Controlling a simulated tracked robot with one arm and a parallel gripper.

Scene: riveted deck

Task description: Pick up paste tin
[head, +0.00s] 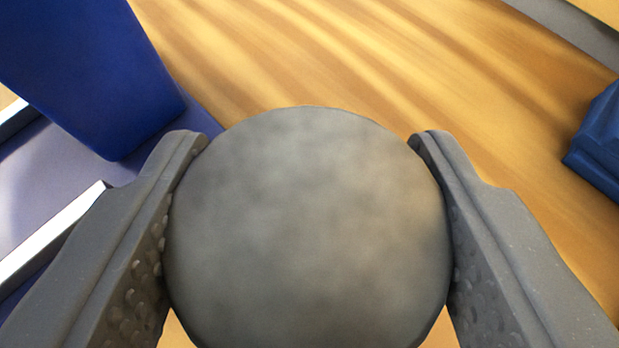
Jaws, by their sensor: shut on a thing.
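A round grey object, which I take to be the paste tin (308,235), fills the lower middle of the head view. Its smooth, mottled round face is toward the camera, and no label shows. My gripper (308,150) is shut on it, with one grey finger pressed against its left side and the other against its right. The bumpy inner pads show along both sides. The tin's far side and underside are hidden, so I cannot tell whether it touches the surface below.
A wood-grained surface (400,60) lies behind the tin, mostly clear. A tall blue block (90,70) stands at upper left, close to the left finger, on a pale bluish area with white edging (50,235). Another blue object (600,145) is at the right edge.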

